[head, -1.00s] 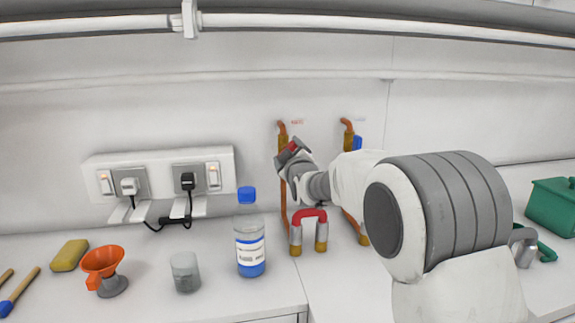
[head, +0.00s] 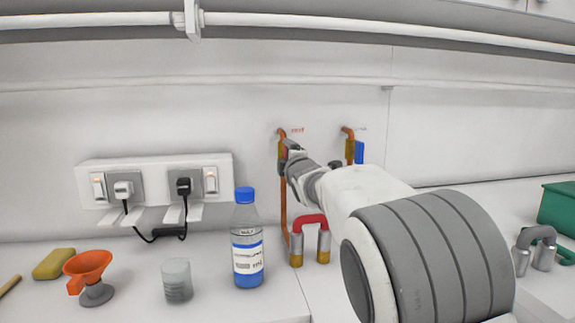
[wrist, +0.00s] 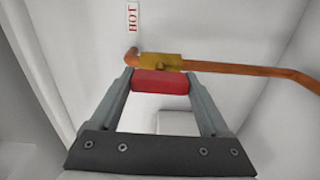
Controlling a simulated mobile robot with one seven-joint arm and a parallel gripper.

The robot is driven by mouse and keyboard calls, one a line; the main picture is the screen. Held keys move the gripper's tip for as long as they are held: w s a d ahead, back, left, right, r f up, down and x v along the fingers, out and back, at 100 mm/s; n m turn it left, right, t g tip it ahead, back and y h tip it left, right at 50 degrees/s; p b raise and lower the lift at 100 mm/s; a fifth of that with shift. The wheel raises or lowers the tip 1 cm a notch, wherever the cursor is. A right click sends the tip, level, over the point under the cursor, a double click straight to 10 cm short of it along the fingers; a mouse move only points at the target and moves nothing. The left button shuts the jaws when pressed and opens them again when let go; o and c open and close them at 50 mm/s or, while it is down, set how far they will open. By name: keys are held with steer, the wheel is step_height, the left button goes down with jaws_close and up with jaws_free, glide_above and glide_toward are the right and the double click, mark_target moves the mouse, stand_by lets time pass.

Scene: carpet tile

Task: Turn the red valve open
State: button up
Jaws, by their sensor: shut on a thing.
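The red valve's handle (wrist: 160,82) shows in the wrist view as a red block between my two fingers, close beside a brass valve body (wrist: 160,62) on a copper pipe. My gripper (wrist: 160,85) is shut on this handle, with a finger against each end of the block. A red-lettered HOT label (wrist: 132,16) is on the wall by the pipe's bent end. In the head view my gripper (head: 288,151) is at the left copper pipe (head: 283,195) on the back wall and hides most of the valve.
A blue-handled valve (head: 359,152) sits on a second copper pipe to the right. Below stands a red-topped U-shaped pipe piece (head: 309,222). A blue-capped bottle (head: 247,250), a beaker (head: 176,281) and an orange funnel (head: 88,266) stand left. A green box (head: 559,207) is far right.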

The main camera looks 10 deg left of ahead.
steer(key=shift+n, duration=0.3)
steer(key=o, duration=1.2)
steer(key=shift+b+v, duration=0.45)
steer(key=shift+v, duration=8.25)
steer(key=shift+d, duration=0.1)
